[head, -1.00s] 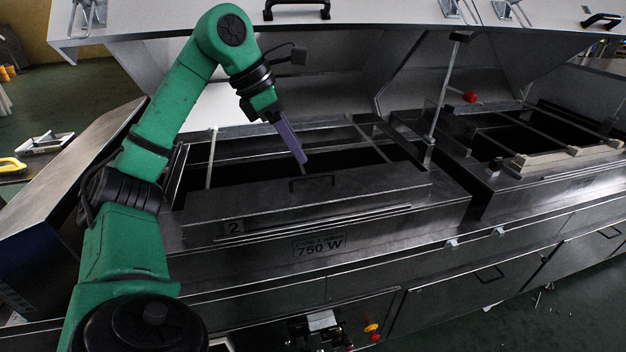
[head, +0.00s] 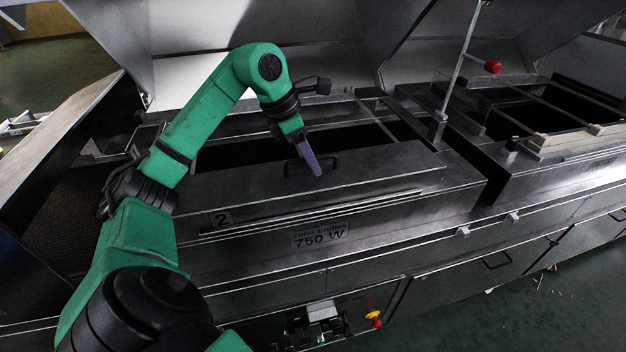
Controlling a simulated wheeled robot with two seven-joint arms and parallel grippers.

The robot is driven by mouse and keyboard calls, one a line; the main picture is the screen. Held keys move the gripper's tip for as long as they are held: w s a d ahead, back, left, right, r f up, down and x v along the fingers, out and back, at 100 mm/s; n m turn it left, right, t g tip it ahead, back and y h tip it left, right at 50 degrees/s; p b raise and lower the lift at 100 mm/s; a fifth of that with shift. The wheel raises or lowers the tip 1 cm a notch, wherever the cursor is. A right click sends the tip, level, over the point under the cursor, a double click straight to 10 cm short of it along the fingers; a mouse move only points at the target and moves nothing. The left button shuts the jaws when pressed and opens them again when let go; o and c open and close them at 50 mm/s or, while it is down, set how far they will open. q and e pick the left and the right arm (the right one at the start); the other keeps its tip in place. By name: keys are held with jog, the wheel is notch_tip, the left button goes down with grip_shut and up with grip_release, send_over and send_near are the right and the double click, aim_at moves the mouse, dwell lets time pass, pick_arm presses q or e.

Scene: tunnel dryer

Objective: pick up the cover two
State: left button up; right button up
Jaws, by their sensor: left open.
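Cover two (head: 390,172) is a long dark metal cover with a plate marked "2" (head: 221,219) at its left front. It lies along the front of the open dryer section. A dark bar handle (head: 330,162) stands on its top. My left gripper (head: 318,172) has purple fingers pointing down at the handle and partly hiding it. It is open, with nothing seen in it. I cannot tell whether the fingers touch the handle. My right gripper is not in view.
Open dark bays lie behind the cover and in the right dryer section (head: 530,120). A thin upright rod with a red knob (head: 492,67) stands between the sections. The raised hood (head: 300,40) is behind. A sloping metal panel (head: 60,135) is at the left.

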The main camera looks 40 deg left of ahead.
pick_arm(q)
jog(key=shift+w+f, duration=0.15)
jog(key=shift+f, duration=0.2)
jog(key=shift+f, duration=0.25)
grip_shut()
jog(key=shift+r, duration=0.15)
dwell(1.2)
